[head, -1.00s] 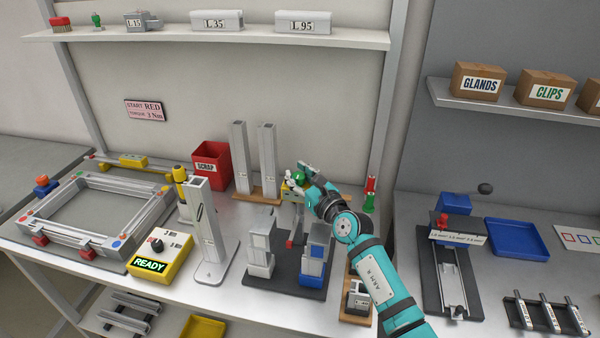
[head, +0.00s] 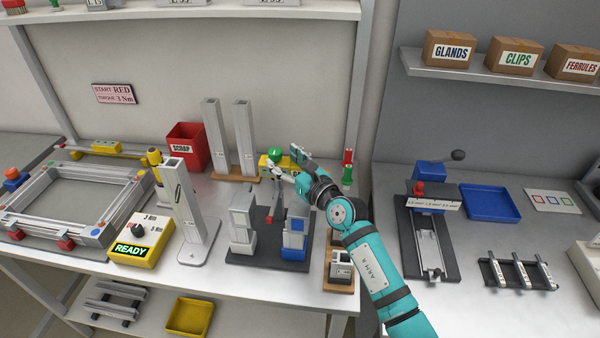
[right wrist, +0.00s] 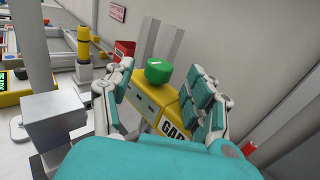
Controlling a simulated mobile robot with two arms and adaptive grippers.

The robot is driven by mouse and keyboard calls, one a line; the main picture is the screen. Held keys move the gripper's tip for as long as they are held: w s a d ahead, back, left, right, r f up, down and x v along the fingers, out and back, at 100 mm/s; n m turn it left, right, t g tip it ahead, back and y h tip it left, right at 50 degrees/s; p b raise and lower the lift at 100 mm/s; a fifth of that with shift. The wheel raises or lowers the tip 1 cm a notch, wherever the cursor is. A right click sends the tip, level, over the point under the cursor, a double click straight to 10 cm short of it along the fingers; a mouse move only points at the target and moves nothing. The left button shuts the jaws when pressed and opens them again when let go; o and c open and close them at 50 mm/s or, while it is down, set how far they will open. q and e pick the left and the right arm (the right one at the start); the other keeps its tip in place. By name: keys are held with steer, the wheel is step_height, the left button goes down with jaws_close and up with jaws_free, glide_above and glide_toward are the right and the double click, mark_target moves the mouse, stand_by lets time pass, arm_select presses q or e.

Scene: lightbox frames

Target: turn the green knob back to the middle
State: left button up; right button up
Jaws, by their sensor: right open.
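The green knob (head: 275,153) sits on top of a yellow box (head: 266,165) at the back of the bench, right of the grey uprights. In the right wrist view the knob (right wrist: 158,70) stands between the open fingers, with clear gaps on both sides. My right gripper (head: 286,163) is open and empty, just in front of and to the right of the knob. In the wrist view its fingers (right wrist: 165,100) straddle the yellow box (right wrist: 150,98), whose label is partly hidden. I cannot tell which way the knob points. My left gripper is not in view.
Two grey uprights (head: 230,138) on a wooden base and a red scrap bin (head: 187,147) stand left of the knob. A red and green piece (head: 348,167) stands to its right. A dark fixture plate with grey and blue blocks (head: 268,255) lies in front.

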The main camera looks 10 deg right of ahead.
steer(key=v, duration=0.7)
steer(key=shift+s+d, duration=0.2)
steer(key=shift+s, duration=0.1)
